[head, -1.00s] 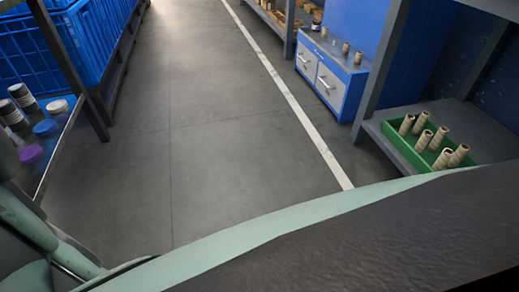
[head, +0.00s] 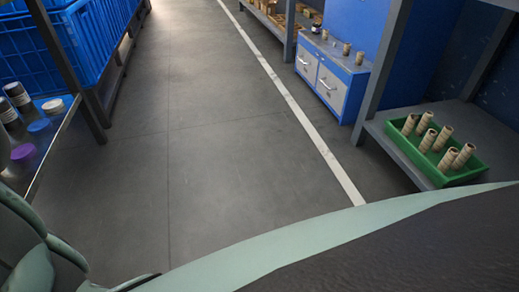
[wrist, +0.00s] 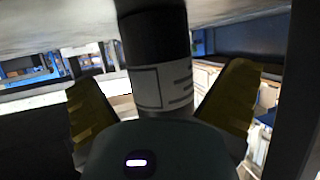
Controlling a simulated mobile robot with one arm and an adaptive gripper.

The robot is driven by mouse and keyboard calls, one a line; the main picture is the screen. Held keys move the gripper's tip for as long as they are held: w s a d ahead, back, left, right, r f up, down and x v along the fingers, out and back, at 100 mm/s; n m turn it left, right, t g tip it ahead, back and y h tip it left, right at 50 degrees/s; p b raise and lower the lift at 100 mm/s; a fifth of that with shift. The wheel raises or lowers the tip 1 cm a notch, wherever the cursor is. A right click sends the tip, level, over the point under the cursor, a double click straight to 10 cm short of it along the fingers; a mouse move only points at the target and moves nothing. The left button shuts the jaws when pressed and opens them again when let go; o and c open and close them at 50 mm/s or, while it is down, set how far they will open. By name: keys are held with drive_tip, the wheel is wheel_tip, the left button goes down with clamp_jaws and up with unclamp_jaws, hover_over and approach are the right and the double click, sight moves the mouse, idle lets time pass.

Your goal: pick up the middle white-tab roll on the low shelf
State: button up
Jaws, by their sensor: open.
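In the wrist view a dark cylinder with a white, black-printed label (wrist: 162,88) stands between the two yellowish fingers of my gripper (wrist: 163,90). The fingers are apart, one on each side of it; I cannot tell whether either touches it. Its bottom end in the picture is hidden behind the gripper body. In the head view, dark cylinders with pale labels (head: 17,95) stand on a shelf (head: 48,152) at the left edge, partly cut off. I cannot tell which is the middle white-tab roll.
Beside the cylinders are a white-topped (head: 53,106), a blue (head: 39,125) and a purple round piece (head: 24,152). A dark post (head: 62,60) and blue crates (head: 60,50) stand behind. At right, a green tray (head: 452,180) holds several spools. The floor (head: 200,150) between is clear.

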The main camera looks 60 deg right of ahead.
drive_tip(key=shift+x, duration=1.05)
drive_tip(key=shift+s+d+r, duration=0.1)
drive_tip(key=shift+d, duration=0.05)
drive_tip(key=shift+c, duration=1.3)
drive_tip(key=c, duration=1.1)
drive_tip(key=shift+r, duration=0.1)
drive_tip(key=shift+c, duration=0.2)
